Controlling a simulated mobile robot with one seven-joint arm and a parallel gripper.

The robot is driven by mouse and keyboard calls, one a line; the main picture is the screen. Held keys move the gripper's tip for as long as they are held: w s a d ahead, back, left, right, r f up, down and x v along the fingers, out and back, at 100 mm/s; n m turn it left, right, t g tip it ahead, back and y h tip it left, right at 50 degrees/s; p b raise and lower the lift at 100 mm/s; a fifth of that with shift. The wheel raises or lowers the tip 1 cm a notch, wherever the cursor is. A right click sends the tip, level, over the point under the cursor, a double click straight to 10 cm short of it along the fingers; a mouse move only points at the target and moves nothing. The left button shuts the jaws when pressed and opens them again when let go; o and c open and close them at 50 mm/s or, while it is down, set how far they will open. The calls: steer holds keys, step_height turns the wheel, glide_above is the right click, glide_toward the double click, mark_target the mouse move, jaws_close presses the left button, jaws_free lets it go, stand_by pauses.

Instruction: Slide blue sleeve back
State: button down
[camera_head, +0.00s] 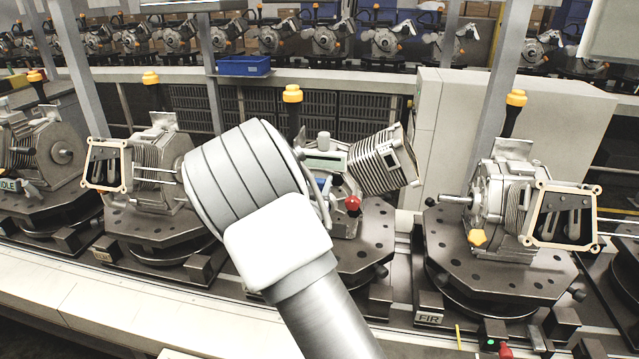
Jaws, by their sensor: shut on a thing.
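My arm's thick white links cross the middle of the view and cover the left part of the centre fixture. My gripper is hidden behind them, so what it holds cannot be seen. A small blue part (322,183) shows just right of my arm on the centre fixture, mostly hidden; I cannot tell for sure that it is the blue sleeve. A ribbed metal cylinder block (377,167) sits tilted to its right. A red knob (353,203) is below the block.
Fixtures with engines stand left (150,180) and right (500,215) on dark round turntables (490,262). Black posts with yellow-orange caps (292,94) rise behind them. A blue bin (243,66) is on the rear ledge. A pale cabinet (470,110) stands behind right.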

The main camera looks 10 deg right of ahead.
steer(key=shift+s, duration=0.1)
steer(key=shift+b+v, duration=0.95)
steer(key=shift+v, duration=1.6)
steer(key=shift+f, duration=0.15)
steer(key=shift+c, duration=2.4)
jaws_free()
steer(key=shift+s+a, duration=0.1)
steer(key=shift+s, duration=0.1)
steer(key=v, duration=1.7)
steer(key=shift+b, duration=0.45)
